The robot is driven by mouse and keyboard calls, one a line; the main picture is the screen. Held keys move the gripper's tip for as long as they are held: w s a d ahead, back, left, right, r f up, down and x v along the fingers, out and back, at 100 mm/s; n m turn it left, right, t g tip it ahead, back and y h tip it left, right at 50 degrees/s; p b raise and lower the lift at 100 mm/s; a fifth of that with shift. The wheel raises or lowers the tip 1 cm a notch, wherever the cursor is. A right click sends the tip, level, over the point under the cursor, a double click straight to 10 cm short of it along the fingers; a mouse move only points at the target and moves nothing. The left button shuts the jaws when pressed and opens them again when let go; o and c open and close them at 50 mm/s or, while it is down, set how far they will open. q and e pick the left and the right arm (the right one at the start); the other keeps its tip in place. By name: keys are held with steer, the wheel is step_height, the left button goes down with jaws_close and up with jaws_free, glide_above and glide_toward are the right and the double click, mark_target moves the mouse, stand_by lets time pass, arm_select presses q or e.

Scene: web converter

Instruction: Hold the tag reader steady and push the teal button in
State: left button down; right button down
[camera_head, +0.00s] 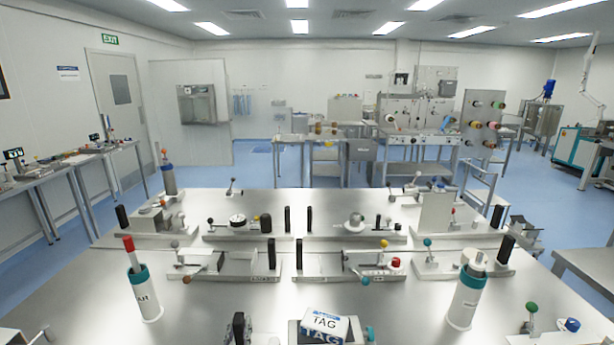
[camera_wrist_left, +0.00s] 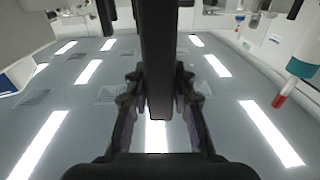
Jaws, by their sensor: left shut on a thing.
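The tag reader (camera_head: 325,324) is a pale box with a white and blue top marked TAG, at the bottom middle of the head view. A round teal button (camera_head: 369,334) sticks out at its right side, partly cut off by the frame edge. My left gripper (camera_head: 238,332) is at the bottom edge, left of the reader. In the left wrist view my left gripper (camera_wrist_left: 157,110) is shut on a black upright handle (camera_wrist_left: 156,50), which runs between the fingers. The handle's join to the reader is hidden. My right gripper is not in view.
A white canister with a red-topped stick (camera_head: 145,290) stands left, and a white canister with a teal band (camera_head: 466,298) stands right. Several lever fixtures with black handles line the table behind. A fixture with a green knob (camera_head: 531,308) is at bottom right. Bare table lies between.

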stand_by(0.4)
arm_select(q)
steer(key=shift+r, duration=0.2)
steer(key=shift+f, duration=0.1)
steer(key=shift+f, duration=0.3)
steer(key=shift+s+f, duration=0.1)
steer(key=shift+f, duration=0.05)
